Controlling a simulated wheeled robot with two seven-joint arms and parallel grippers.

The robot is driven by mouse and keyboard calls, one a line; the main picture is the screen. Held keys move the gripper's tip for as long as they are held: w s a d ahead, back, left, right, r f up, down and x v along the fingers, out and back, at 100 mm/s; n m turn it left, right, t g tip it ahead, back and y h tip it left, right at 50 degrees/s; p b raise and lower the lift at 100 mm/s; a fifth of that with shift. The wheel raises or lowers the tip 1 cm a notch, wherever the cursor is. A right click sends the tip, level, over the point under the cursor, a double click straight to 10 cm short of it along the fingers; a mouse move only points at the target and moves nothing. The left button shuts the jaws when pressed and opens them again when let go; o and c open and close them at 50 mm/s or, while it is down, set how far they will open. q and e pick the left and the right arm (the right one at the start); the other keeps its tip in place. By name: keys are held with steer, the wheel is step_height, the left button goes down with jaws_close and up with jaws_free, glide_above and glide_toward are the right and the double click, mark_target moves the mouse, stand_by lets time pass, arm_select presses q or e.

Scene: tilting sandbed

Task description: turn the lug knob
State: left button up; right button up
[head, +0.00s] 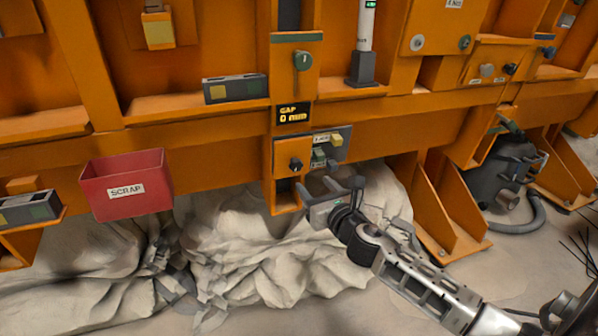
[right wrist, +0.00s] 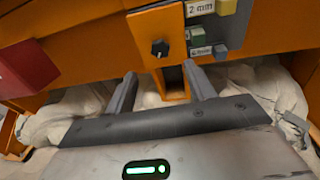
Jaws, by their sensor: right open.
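A small black knob (head: 296,163) sits on an orange plate on the post below the gap display. It also shows in the right wrist view (right wrist: 159,48), just beyond and between the fingertips. I cannot read a label naming it as the lug knob. My left gripper is not in view.
Beside the black knob is a grey panel (head: 343,152) with yellow and green blocks. A red scrap bin (head: 126,185) hangs at left. Pale covered heaps (head: 270,265) lie below; a dark vacuum (head: 505,175) stands at right.

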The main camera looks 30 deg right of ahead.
mark_target(297, 166)
steer(key=w, duration=0.3)
steer(key=w+d+b, duration=0.1)
steer(key=w, duration=0.5)
steer(key=shift+w+d, duration=0.1)
steer(key=shift+d, duration=0.1)
steer(key=c, duration=0.9)
